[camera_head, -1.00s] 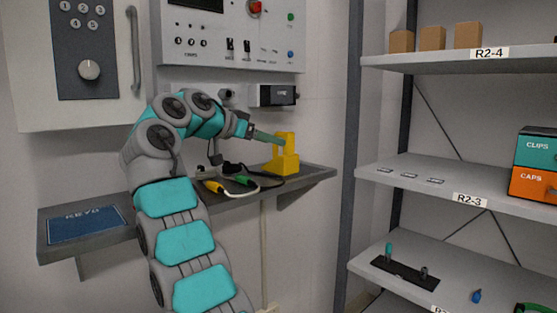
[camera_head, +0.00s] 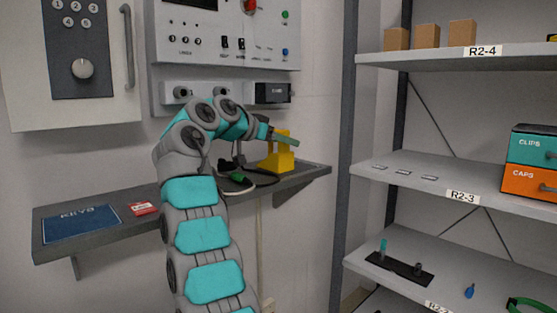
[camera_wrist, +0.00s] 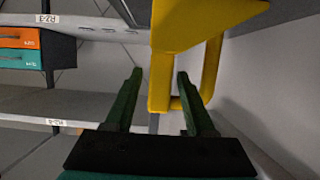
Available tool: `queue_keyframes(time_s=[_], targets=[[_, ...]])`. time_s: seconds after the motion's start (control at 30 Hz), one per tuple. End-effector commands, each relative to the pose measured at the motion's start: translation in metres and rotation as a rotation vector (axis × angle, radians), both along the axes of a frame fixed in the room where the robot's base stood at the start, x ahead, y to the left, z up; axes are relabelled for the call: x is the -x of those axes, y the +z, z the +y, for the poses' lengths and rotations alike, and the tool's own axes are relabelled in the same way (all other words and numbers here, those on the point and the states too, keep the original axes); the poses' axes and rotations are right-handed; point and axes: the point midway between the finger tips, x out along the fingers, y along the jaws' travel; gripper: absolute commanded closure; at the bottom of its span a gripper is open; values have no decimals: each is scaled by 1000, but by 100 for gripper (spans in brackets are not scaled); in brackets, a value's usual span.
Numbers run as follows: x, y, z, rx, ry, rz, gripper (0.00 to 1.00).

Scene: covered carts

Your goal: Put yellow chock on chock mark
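The yellow chock (camera_head: 276,163) stands on the grey wall ledge (camera_head: 310,172), near its right end. It has a block base and a raised handle. My gripper (camera_head: 287,139) is at the upper part of the chock, with its green fingers reaching across it. In the wrist view the chock (camera_wrist: 195,25) fills the top middle, and its handle loop hangs down near the right finger. My gripper's two fingers (camera_wrist: 158,88) are spread apart, with part of the chock seen between or just beyond them. I cannot make out a chock mark.
A blue pad (camera_head: 80,223) and a red tag (camera_head: 143,208) lie on the ledge's left part. Cables and a green connector (camera_head: 236,177) lie left of the chock. A control panel (camera_head: 225,40) is above. A shelf rack (camera_head: 440,185) with boxes stands at right.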

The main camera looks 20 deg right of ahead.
Motion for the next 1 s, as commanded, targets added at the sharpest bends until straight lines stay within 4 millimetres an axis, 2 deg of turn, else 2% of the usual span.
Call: queue_keyframes(time_s=[0.07,0.47,1.0], targets=[[0,0,0,0,0,0,55],[0,0,0,0,0,0,100],[0,0,0,0,0,0,100]])
